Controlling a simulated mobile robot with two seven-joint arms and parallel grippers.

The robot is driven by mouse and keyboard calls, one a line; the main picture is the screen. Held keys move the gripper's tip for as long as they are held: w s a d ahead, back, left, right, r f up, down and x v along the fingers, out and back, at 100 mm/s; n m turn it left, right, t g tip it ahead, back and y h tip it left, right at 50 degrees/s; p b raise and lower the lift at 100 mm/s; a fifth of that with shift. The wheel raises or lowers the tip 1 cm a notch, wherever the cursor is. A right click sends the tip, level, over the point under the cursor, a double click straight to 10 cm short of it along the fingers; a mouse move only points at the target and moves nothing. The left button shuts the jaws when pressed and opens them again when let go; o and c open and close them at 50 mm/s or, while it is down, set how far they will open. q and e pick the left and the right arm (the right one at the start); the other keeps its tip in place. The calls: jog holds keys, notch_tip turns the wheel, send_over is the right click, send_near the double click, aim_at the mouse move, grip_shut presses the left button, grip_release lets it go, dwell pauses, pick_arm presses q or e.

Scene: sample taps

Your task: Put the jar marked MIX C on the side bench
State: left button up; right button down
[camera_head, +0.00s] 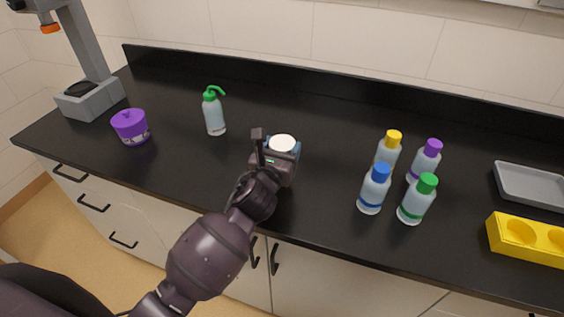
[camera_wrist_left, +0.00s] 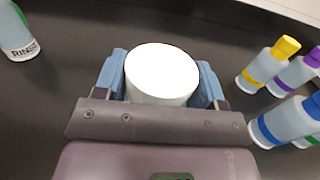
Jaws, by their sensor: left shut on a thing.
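My left gripper (camera_head: 277,158) is shut on a white-topped jar (camera_head: 283,143) at the middle of the black bench. In the left wrist view the same jar (camera_wrist_left: 162,72) sits upright between the blue finger pads of the gripper (camera_wrist_left: 161,90). Its label is hidden, so I cannot read whether it says MIX C. I cannot tell whether its base touches the bench. A purple jar (camera_head: 130,126) stands at the left of the bench, its marking too small to read. No separate side bench can be made out. My right gripper is not in view.
The black bench (camera_head: 175,165) carries a RINSE wash bottle (camera_head: 215,115), several capped bottles, including a blue-capped one (camera_head: 374,190), a grey tray (camera_head: 530,186) and a yellow rack (camera_head: 525,240). A grey instrument (camera_head: 90,98) stands far left.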

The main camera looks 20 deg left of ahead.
pick_arm(q)
notch_tip(320, 180, down, 4)
jog(key=shift+r+b, duration=0.15)
jog(key=shift+b, duration=0.35)
jog(key=shift+f, duration=0.2)
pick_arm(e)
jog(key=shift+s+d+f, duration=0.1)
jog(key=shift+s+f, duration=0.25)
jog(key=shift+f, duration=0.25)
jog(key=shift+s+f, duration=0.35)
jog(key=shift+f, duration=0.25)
pick_arm(q)
jog(key=shift+f, duration=0.15)
jog(key=o, duration=0.8)
jog(key=shift+o, duration=0.6)
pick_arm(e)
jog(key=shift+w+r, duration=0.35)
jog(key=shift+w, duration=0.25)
